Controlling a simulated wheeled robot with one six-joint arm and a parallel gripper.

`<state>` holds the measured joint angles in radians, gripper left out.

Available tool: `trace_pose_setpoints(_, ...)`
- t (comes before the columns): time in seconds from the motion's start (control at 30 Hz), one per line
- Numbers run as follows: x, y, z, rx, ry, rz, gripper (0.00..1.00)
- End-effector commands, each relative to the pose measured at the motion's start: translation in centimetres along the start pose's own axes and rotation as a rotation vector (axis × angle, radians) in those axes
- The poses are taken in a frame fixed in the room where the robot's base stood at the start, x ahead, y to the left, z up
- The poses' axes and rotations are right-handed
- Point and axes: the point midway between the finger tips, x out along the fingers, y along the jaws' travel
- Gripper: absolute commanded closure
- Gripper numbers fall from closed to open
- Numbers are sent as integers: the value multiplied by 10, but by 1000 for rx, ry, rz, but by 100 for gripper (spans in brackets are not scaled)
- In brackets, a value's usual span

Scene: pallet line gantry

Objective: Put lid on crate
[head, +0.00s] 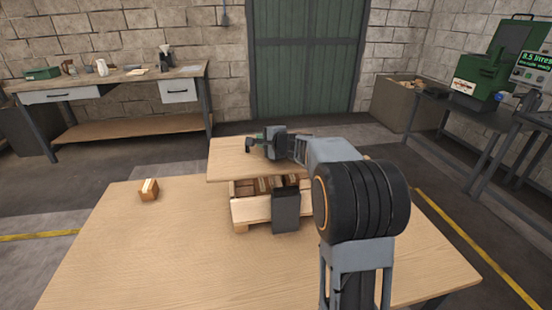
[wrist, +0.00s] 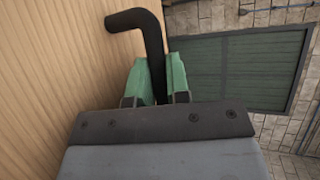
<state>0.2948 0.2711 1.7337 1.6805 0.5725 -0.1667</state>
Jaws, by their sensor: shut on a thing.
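The lid (head: 228,164) is a flat light wooden board with a black bent handle (wrist: 150,28). My gripper (head: 260,141) is shut on this handle. In the wrist view its green fingers (wrist: 158,80) pinch the handle from both sides, and the lid (wrist: 50,75) fills the left. The crate (head: 251,210) is a pale wooden box on the table, with brown blocks showing inside beneath the lid's front edge. The lid hangs over the crate and reaches past its left side. My arm hides the right of both. I cannot tell whether lid and crate touch.
The wooden table (head: 150,250) is clear at the front left. A workbench (head: 125,78) and green machine (head: 485,85) stand farther back.

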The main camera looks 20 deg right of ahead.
Motion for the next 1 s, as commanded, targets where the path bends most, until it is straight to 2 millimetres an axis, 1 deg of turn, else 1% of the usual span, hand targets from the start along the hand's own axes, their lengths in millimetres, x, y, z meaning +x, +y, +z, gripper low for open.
trace_pose_setpoints(0.03, 2, 1, -14, 3, 3, 0, 100)
trace_pose_setpoints(0.07, 3, 3, -21, 3, 3, -1, 100)
trace_pose_setpoints(0.1, 8, 12, -27, 1, 0, 1, 100)
trace_pose_setpoints(0.13, 10, 16, -32, 2, -1, 1, 100)
trace_pose_setpoints(0.3, 18, 32, -51, 0, -3, -1, 100)
trace_pose_setpoints(0.4, 20, 38, -59, -2, -3, -2, 100)
trace_pose_setpoints(0.57, 22, 41, -63, -2, -4, -2, 100)
trace_pose_setpoints(0.7, 27, 53, -75, -1, -3, -1, 100)
trace_pose_setpoints(0.83, 32, 70, -76, 0, -4, -1, 100)
trace_pose_setpoints(0.9, 34, 74, -76, -1, -4, -2, 100)
trace_pose_setpoints(1.0, 35, 77, -77, -2, -3, -5, 100)
